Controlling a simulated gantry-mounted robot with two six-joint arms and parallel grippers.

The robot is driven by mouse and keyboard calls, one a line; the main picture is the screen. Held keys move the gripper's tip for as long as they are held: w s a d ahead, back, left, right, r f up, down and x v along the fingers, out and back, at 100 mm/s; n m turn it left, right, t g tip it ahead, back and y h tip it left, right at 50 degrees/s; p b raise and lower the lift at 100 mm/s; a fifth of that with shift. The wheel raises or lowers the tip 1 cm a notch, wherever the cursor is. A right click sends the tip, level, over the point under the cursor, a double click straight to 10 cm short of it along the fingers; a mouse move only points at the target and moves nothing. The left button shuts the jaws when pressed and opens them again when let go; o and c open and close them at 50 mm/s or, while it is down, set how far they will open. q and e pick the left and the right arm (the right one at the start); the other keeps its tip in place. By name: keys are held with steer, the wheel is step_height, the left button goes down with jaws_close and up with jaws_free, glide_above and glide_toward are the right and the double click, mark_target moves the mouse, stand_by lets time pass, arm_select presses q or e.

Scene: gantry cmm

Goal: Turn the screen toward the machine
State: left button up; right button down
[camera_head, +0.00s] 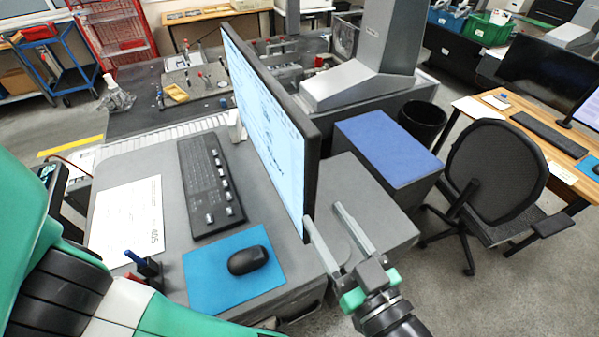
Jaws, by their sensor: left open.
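The screen (268,125) is a thin monitor with a lit pale-blue display, standing upright on the grey desk. Its display faces left, over the keyboard, and its dark edge runs from back left to front right. The machine (360,80), with a grey column and base on a dark table, stands behind it. My left gripper (324,214) is open at the screen's near lower corner. One finger overlaps that corner in the picture; the other is to the right, behind the screen. I cannot tell whether they touch. My right gripper is not in view.
A keyboard (208,180), a blue mat (215,280) with a black mouse (248,259), and a paper sheet (125,222) lie on the desk. A blue-topped box (385,142) stands right of the screen. A black chair (497,170) stands farther right, with open floor in front.

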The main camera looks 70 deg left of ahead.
mark_target(312, 193)
arm_select(q)
steer(key=shift+s+a+r+p, duration=0.1)
steer(key=shift+a+r+p, duration=0.15)
steer(key=shift+a+p, duration=1.05)
steer(key=shift+s+a+r+p, duration=0.1)
steer(key=shift+a+r+p, duration=0.3)
steer(key=shift+p, duration=1.6)
steer(key=a, duration=0.5)
steer(key=a+f, duration=0.1)
steer(key=a, duration=0.2)
steer(key=shift+s+a+f, duration=0.1)
steer(key=shift+s, duration=0.3)
steer(key=shift+c, duration=0.3)
jaws_close()
